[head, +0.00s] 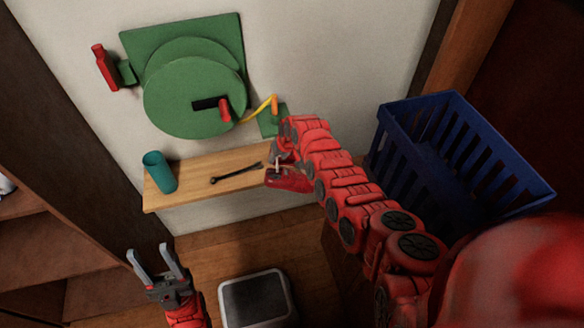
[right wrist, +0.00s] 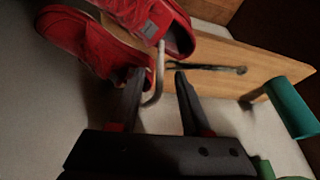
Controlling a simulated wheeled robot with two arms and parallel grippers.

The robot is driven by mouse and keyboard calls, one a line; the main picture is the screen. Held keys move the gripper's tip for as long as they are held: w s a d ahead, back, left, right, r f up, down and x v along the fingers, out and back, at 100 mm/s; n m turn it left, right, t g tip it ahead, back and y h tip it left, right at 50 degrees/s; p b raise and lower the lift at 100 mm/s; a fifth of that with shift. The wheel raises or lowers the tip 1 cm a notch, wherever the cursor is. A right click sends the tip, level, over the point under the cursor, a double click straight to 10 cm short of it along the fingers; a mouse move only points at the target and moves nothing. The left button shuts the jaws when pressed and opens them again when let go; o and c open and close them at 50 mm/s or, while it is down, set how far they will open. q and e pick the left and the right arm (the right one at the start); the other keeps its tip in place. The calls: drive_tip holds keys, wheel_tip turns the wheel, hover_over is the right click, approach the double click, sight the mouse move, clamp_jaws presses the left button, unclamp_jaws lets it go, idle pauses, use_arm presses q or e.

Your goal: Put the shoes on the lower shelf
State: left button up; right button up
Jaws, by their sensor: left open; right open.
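Red shoes (right wrist: 110,40) fill the upper left of the right wrist view; one (head: 290,181) shows in the head view at the right end of a wooden wall shelf. My right gripper (right wrist: 160,74) is open, its fingertips close to the shoes. A bent grey metal piece (right wrist: 158,75) stands between the fingers; I cannot tell whether anything touches it. In the head view my right arm largely hides this gripper. My left gripper (head: 151,250) is open and empty at the lower left. Brown shelving (head: 35,245) with a lower level stands at the left edge.
The wall shelf (head: 205,187) holds a teal cup (head: 160,172) and a dark wrench (head: 236,173). A green wall fixture (head: 190,100) with red handles is above. A blue crate (head: 460,150) is at right. A pale-rimmed dark-topped box (head: 255,297) stands on the floor.

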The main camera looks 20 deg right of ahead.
drive_tip(key=shift+w+f, duration=0.1)
drive_tip(key=shift+f, duration=0.1)
drive_tip(key=shift+b+x, duration=1)
drive_tip(key=shift+w+f, duration=0.1)
drive_tip(key=shift+f, duration=0.05)
drive_tip(key=shift+c, duration=0.3)
clamp_jaws()
